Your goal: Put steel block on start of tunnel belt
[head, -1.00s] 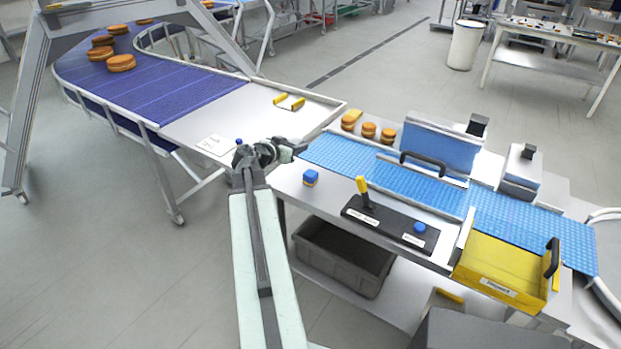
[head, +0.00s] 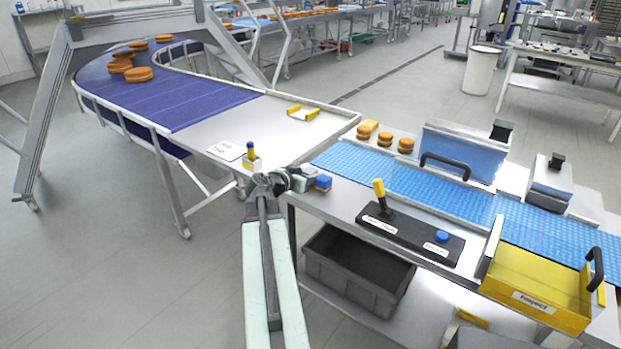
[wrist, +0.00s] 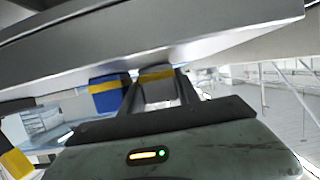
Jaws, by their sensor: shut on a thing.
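My gripper (wrist: 160,95) is shut on the steel block (wrist: 158,91), a grey block with a yellow band that shows between the fingers in the wrist view. In the head view my gripper (head: 300,179) is at the near left corner of the machine table, and the block in it is hard to make out. The blue tunnel belt (head: 345,160) starts just beyond and right of my gripper. It runs right, under a blue-sided tunnel hood (head: 462,152) with a black handle.
A blue block with a yellow band (head: 323,183) is close beside my gripper; it also shows in the wrist view (wrist: 108,95). A black lever panel (head: 410,232) and a yellow bin (head: 535,295) lie right. Round buns (head: 385,138) sit behind the belt. A purple conveyor (head: 205,105) is left.

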